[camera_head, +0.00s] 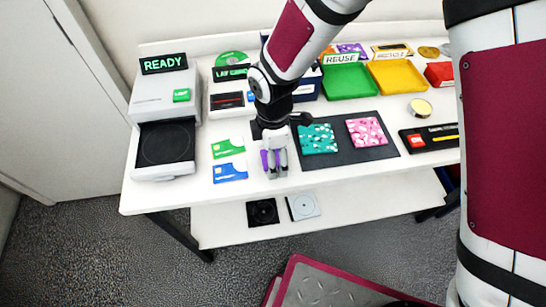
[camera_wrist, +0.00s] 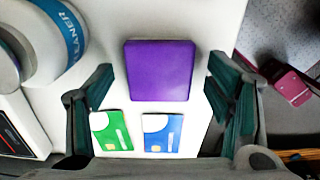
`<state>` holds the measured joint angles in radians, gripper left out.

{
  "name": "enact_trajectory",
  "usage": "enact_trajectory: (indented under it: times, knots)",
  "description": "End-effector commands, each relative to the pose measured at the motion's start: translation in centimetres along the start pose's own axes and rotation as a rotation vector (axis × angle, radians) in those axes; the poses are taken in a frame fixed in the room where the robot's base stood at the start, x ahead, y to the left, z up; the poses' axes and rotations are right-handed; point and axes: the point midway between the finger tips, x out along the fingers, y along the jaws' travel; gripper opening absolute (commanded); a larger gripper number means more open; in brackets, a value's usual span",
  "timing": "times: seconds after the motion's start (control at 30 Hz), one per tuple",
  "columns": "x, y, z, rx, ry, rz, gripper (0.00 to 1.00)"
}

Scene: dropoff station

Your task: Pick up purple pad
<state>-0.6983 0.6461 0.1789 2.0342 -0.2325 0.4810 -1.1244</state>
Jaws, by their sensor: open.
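The purple pad (camera_wrist: 160,70) lies flat on the white table in the wrist view, in the gap between my two fingers and apart from both. My gripper (camera_wrist: 160,105) is open and empty above the table. In the head view my gripper (camera_head: 277,170) hangs over the left part of the table, just right of two cards. Purple of the pad (camera_head: 264,158) shows there beside it. The rest of the pad is hidden.
A green card (camera_wrist: 110,131) and a blue card (camera_wrist: 162,132) lie near the pad. A cleaner bottle (camera_wrist: 52,40) stands close at upper left. A dark mat (camera_head: 345,157) with teal and pink pads is to the right. The table's front edge is close.

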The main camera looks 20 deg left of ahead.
Motion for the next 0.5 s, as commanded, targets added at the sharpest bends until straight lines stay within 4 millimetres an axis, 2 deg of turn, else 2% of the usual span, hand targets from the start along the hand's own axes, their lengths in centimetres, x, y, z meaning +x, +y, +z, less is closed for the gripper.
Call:
enact_trajectory:
  times: [0.23,0.27,0.47,0.5]
  knots:
    - [0.26,0.05,0.02,0.0,0.0,0.001,0.73]
    - [0.26,0.05,0.02,0.0,0.0,0.001,0.71]
    - [0.24,0.05,0.02,0.0,0.0,0.001,0.26]
    - [0.24,0.04,0.02,0.0,0.0,0.001,0.24]
